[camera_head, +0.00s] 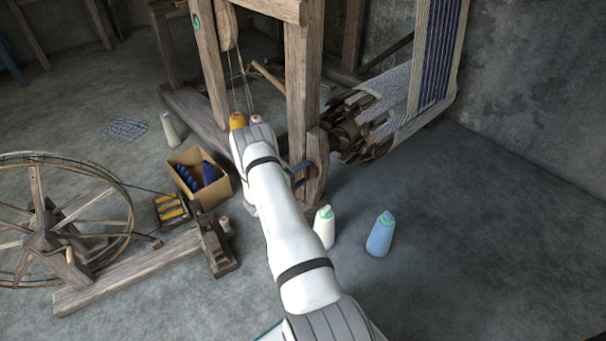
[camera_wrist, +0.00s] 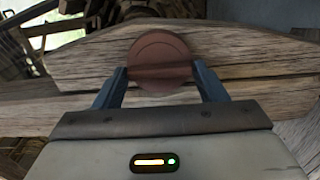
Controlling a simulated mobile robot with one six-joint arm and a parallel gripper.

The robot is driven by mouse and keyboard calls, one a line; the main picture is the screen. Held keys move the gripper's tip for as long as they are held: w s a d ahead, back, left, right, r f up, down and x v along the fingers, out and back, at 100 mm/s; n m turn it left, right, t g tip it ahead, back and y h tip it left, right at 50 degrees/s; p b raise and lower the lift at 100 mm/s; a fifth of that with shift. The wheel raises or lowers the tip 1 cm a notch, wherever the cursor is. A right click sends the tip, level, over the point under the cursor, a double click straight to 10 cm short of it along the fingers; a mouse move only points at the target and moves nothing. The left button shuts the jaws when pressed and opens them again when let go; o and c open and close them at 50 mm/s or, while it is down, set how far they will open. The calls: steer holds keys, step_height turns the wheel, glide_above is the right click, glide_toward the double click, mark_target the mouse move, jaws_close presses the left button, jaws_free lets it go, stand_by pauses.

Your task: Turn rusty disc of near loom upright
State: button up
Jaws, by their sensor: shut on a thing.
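The rusty disc (camera_wrist: 160,53) is a round reddish-brown plate with a raised bar across its middle, set against a wooden part (camera_wrist: 245,55) of the near loom. In the wrist view the bar lies roughly level. My gripper (camera_wrist: 160,74) has its two blue fingers at either end of the bar, shut on it. In the head view my gripper (camera_head: 303,172) reaches the loom's lower post (camera_head: 316,165) from the left. The disc itself cannot be made out there.
A cardboard box (camera_head: 213,194) and a spinning wheel (camera_head: 40,235) are at left. The floor at right is clear.

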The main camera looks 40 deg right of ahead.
stand_by(0.3)
steer(key=o, duration=0.9)
steer(key=shift+c, duration=0.2)
steer(key=a+p, duration=0.2)
steer(key=a, duration=0.5)
steer(key=shift+s+a, duration=0.3)
steer(key=shift+a, duration=0.1)
